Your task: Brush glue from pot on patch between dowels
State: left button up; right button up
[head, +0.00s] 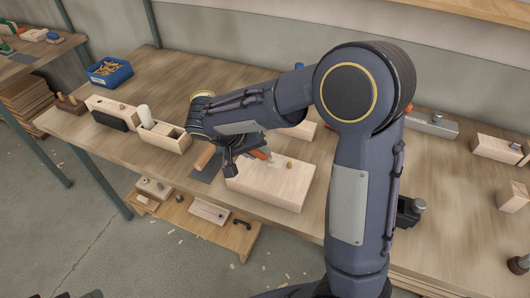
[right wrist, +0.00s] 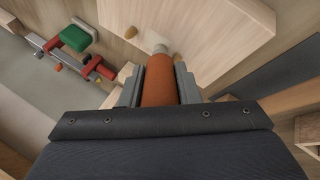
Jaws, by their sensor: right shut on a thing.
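My right gripper (head: 243,160) is shut on an orange-brown handle, which I take to be the brush (right wrist: 158,82). Its pale metal collar shows in the right wrist view, pointing at the wooden block. The light wooden block (head: 270,187) lies near the bench's front edge, below the gripper; it also fills the top of the right wrist view (right wrist: 220,28). A dowel (head: 289,164) stands on it, and dowels (right wrist: 130,32) show in the right wrist view. A pale patch (right wrist: 184,42) lies near the brush tip; whether they touch is unclear. I cannot identify the glue pot. My left gripper is not in view.
A blue bin (head: 109,72) of small wooden pieces stands at the back left. A wooden box (head: 163,136) with a white cylinder (head: 144,113) is left of my gripper. A wooden-handled tool (head: 205,157) lies beside the block. A low shelf (head: 183,220) holds more blocks.

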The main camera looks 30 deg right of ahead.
jog(key=shift+w+a, duration=0.4)
jog(key=shift+w, duration=0.1)
jog(key=shift+s, duration=0.1)
jog(key=shift+s+d+b, duration=0.55)
jog(key=shift+s+d, duration=0.2)
jog(key=shift+s, duration=0.1)
jog(key=shift+s+d+b, duration=0.35)
jog(key=shift+s+d, duration=0.5)
jog(key=shift+s, duration=0.1)
jog(key=shift+f, duration=0.1)
jog(key=shift+w+a, duration=0.1)
